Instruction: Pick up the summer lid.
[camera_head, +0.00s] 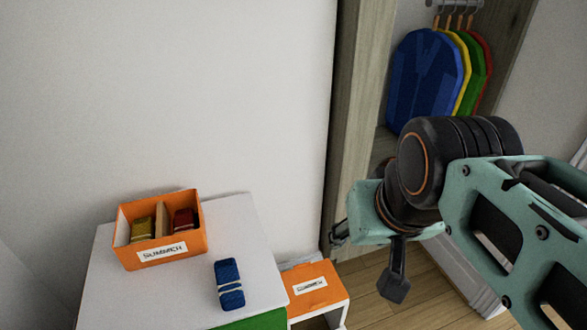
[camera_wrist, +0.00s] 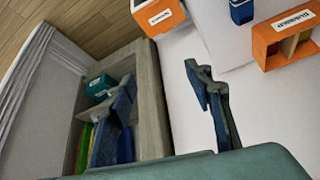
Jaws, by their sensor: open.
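An orange lid-like piece (camera_head: 318,285) with a white label lies on a low white stand right of the white table. Its label is too small to read surely, so I cannot confirm it is the summer lid. It also shows at the top of the wrist view (camera_wrist: 158,14). My gripper (camera_head: 368,262) is open and empty, in the air to the right of this piece and apart from it. In the wrist view my two fingers (camera_wrist: 160,88) are spread wide with nothing between them.
An orange divided box (camera_head: 160,252) holds yellow and red folded items on the white table (camera_head: 215,215). A blue folded bundle (camera_head: 229,284) lies beside it. A green surface (camera_head: 262,321) shows at the front. A wooden wardrobe (camera_head: 352,120) with hanging colored garments (camera_head: 425,75) stands behind my arm.

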